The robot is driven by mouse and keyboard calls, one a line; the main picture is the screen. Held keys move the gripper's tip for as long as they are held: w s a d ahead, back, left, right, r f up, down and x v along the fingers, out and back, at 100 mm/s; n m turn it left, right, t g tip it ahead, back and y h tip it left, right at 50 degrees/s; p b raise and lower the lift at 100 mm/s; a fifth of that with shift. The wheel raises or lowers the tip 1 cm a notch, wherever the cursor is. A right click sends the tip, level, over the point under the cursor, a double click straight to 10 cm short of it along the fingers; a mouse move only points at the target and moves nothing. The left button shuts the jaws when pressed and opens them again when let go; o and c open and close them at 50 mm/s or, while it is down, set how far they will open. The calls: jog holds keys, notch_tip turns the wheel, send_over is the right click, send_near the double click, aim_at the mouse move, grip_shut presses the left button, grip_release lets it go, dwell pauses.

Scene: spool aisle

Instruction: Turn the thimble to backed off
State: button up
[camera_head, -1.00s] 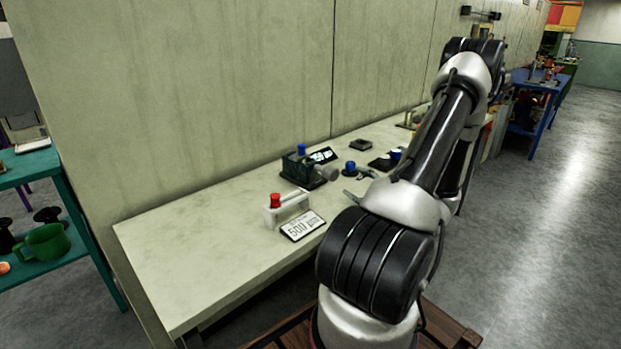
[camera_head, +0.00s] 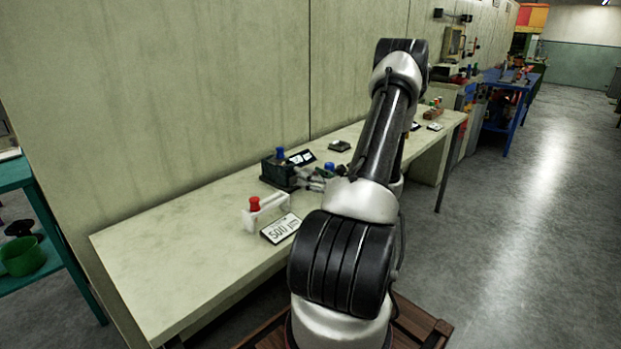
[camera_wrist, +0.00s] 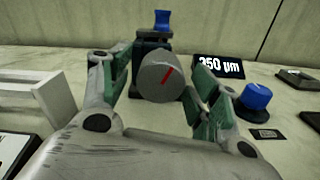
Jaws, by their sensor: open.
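The thimble (camera_wrist: 158,80) is a grey cylinder with a slanted red line on its end face, seen in the middle of the wrist view. My gripper (camera_wrist: 160,88) is open, with one finger on each side of the thimble. I cannot tell whether either finger touches it. In the head view my gripper (camera_head: 315,180) is at the right of the block and hides the thimble.
A card (camera_wrist: 220,66) reading "50 µm" after an unclear first digit stands behind the block. A blue knob (camera_wrist: 257,96) on a dark base is to the right. A white bracket with a red knob (camera_head: 254,204) and a "500 µm" card (camera_head: 281,228) are nearby. The bench's left end is clear.

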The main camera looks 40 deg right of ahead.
jog(key=shift+w, duration=0.4)
jog(key=c, duration=1)
jog(key=shift+n, duration=0.7)
jog(key=o, duration=1)
